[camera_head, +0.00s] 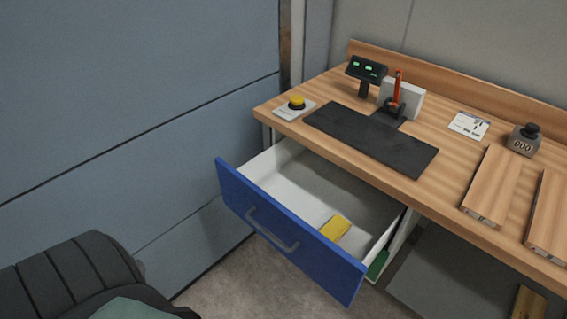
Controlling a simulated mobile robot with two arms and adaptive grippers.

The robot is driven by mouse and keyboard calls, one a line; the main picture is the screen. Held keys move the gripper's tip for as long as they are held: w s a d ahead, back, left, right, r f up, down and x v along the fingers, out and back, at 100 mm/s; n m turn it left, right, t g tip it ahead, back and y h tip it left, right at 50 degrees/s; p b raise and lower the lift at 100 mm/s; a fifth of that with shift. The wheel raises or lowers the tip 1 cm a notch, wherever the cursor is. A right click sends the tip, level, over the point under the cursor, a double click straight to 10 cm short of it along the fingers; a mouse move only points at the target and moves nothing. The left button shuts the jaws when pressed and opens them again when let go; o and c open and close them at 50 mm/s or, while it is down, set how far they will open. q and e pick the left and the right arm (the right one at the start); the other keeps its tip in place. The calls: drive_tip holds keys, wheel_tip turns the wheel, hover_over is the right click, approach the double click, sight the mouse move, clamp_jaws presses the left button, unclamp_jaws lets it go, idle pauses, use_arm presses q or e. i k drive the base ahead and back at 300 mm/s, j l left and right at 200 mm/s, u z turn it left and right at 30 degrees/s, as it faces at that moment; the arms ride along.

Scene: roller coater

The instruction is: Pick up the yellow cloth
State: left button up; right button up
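The yellow cloth (336,228) looks like a small folded rectangle. It lies flat on the white floor of the open drawer (283,195), close behind the blue front panel (284,233) and right of the drawer's middle. The panel's lower edge hides none of the cloth's top, but its near side is partly behind the panel. The drawer is pulled out below the wooden worktop and has a grey handle (272,231). Neither of my grippers is in view.
The worktop (440,142) holds a black mat (370,138), a yellow-topped button box (296,107), a small display (366,72), an orange-handled device (397,92), a counter (524,140) and wooden boards (491,186). A dark ribbed shape (70,275) fills the lower left. Floor shows before the drawer.

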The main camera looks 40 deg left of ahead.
sight(335, 229)
drive_tip(key=u, duration=0.7)
